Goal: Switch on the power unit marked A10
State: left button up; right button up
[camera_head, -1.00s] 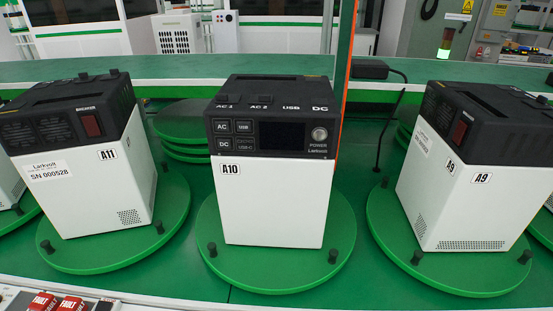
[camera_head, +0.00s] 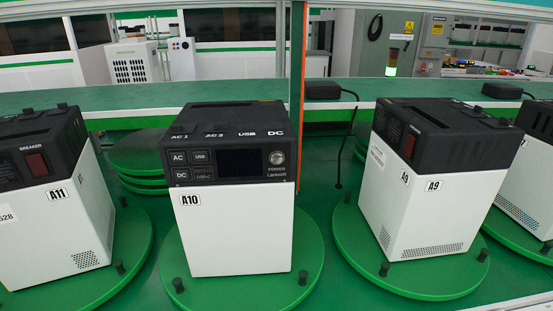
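The power unit marked A10 (camera_head: 235,232) stands upright on a round green turntable (camera_head: 222,300) near the middle of the head view. It has a white lower body and a black top. Its front panel faces me, with a dark blank screen (camera_head: 240,162), buttons marked AC, DC, USB and USB-C at the left, and a round silver POWER button (camera_head: 277,158) at the upper right. Neither of my grippers is in view.
Unit A11 (camera_head: 50,225) stands on its turntable at the left, and unit A9 (camera_head: 415,205) on another at the right; both are turned at an angle. A thin orange-edged post (camera_head: 297,90) rises behind A10. Black pegs stand on the turntable rims.

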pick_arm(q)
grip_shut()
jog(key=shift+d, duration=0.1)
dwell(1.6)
